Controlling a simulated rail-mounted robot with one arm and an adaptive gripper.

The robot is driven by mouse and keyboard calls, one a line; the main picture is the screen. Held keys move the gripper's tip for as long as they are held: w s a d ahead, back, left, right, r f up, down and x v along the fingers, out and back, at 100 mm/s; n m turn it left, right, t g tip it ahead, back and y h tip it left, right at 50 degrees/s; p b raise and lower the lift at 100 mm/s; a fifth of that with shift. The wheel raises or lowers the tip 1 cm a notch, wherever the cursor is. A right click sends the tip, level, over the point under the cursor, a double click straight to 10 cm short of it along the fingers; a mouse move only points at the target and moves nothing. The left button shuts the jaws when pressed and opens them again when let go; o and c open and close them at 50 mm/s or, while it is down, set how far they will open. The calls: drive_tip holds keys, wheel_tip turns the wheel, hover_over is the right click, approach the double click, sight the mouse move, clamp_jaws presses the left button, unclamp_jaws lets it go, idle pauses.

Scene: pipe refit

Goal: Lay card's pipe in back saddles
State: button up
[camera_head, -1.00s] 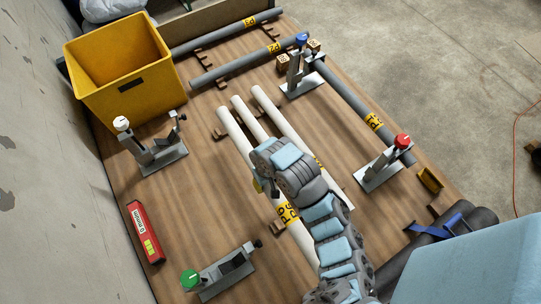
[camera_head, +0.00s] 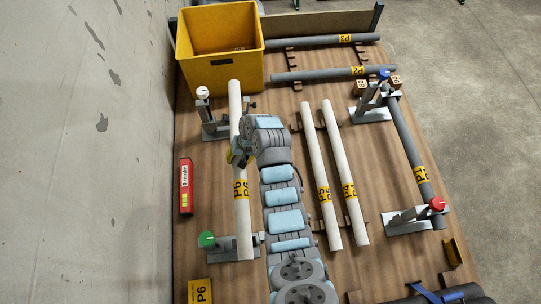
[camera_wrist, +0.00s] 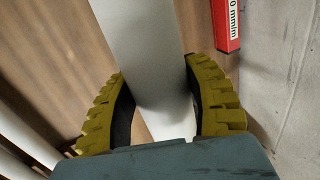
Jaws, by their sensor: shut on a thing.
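The card (camera_head: 200,291) at the table's lower left reads P6. The white pipe P6 (camera_head: 240,130) has a yellow label and runs lengthwise in the head view. My gripper (camera_head: 236,157) is shut around its middle; the wrist view shows the yellow fingers (camera_wrist: 160,110) on both sides of the pipe (camera_wrist: 140,45). The pipe's ends lie over the white-knobbed saddle (camera_head: 212,122) and the green-knobbed saddle (camera_head: 222,248) on the wall side. The pipe hides part of both saddles. I cannot tell its exact height above them.
White pipes P5 (camera_head: 321,180) and P4 (camera_head: 345,180) lie in a rack to the right. Grey pipe P1 (camera_head: 412,155) sits in the saddles at the far right. A yellow bin (camera_head: 220,70) stands behind the white-knobbed saddle.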

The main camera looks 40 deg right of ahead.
drive_tip(key=shift+w+a+f+b, duration=0.4)
drive_tip(key=shift+w+a+f, duration=0.25)
drive_tip(key=shift+a+f, duration=0.1)
wheel_tip(320, 180, down, 12)
drive_tip(key=b, duration=0.7)
drive_tip(key=shift+f, duration=0.25)
idle(1.1)
drive_tip(key=o, duration=1.4)
drive_tip(key=shift+b, duration=0.3)
drive_tip(key=shift+c, duration=0.2)
drive_tip(key=shift+d, duration=0.1)
drive_tip(key=v, duration=1.2)
